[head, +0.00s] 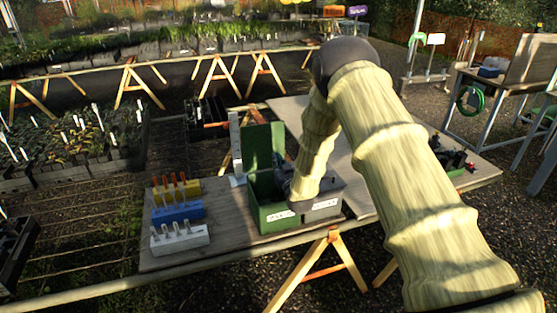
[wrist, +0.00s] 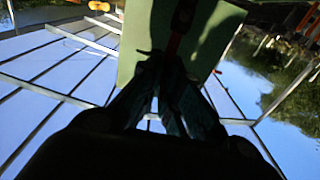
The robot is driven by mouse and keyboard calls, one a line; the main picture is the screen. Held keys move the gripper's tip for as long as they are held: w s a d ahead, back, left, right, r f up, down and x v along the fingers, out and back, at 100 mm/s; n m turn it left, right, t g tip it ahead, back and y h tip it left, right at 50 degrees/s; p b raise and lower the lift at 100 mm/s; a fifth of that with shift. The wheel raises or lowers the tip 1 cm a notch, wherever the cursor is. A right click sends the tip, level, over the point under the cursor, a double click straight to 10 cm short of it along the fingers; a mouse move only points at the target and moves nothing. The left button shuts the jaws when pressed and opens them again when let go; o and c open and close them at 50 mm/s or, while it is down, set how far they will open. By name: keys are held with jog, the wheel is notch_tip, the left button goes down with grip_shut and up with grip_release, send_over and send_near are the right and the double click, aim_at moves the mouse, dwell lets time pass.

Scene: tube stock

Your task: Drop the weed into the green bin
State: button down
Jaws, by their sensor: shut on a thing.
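The green bin (head: 268,221) stands on the wooden table, its lid (head: 264,147) raised upright at the back. My gripper (head: 283,183) is at the bin's mouth, in front of the lid, at the side towards the grey bin. In the wrist view my gripper (wrist: 155,62) shows as dark fingers closed together, with the green lid (wrist: 138,30) behind them. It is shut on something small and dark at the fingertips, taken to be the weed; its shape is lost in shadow.
A grey bin (head: 322,208) stands against the green bin's right side. Yellow (head: 178,191), blue (head: 179,212) and white (head: 180,240) racks with upright tubes stand to the left. Dark and red items (head: 455,160) lie at the table's right end.

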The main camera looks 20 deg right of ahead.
jog(key=shift+w+a+f, duration=0.15)
jog(key=c, duration=2)
grip_release()
jog(key=shift+w+f, duration=0.1)
jog(key=o, duration=0.3)
jog(key=shift+o, duration=0.8)
jog(key=shift+s, duration=0.2)
jog(key=shift+w, duration=0.1)
jog(key=s, duration=1.2)
jog(key=shift+d, duration=0.3)
